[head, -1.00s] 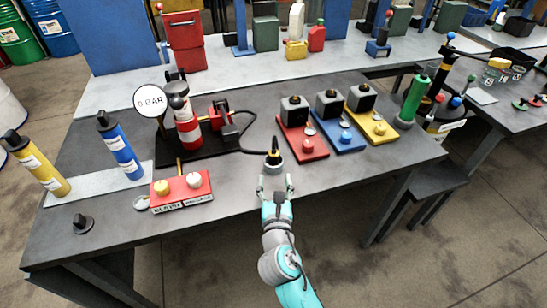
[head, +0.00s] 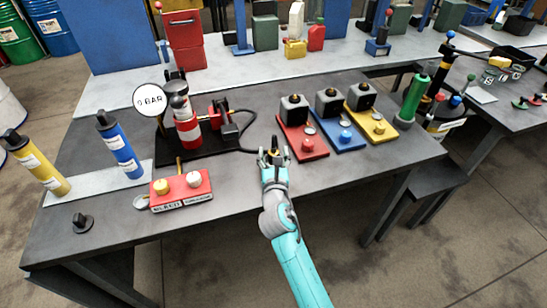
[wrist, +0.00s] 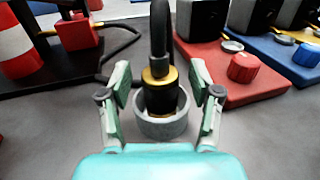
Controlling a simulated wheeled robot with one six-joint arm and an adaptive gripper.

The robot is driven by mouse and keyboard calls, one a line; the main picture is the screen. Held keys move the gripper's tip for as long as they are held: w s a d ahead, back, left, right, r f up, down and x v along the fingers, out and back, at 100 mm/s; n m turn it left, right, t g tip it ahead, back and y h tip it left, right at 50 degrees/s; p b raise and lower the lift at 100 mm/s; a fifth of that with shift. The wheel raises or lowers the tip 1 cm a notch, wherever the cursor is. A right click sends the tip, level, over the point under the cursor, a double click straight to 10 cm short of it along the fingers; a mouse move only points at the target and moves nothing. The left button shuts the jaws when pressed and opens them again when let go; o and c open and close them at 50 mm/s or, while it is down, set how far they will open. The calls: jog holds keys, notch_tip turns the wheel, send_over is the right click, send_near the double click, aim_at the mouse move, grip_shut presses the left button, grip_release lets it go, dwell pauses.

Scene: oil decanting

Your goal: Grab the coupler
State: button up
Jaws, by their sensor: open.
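The coupler (wrist: 160,92) is a black cylinder with brass bands on the end of a black hose. It stands upright in a round grey holder (wrist: 161,126) on the dark table. In the wrist view my gripper (wrist: 161,95) is open, with one finger on each side of the coupler and a gap showing on both sides. In the head view my gripper (head: 273,158) is over the holder and largely hides it; the coupler's top (head: 274,150) shows between the fingers.
The black hose (head: 248,148) runs left to the pump with the 0 BAR gauge (head: 150,101). Red (head: 306,149), blue (head: 350,142) and yellow (head: 381,130) blocks stand close to the right. A red two-knob box (head: 181,192) sits at the front left.

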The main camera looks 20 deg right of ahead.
grip_shut()
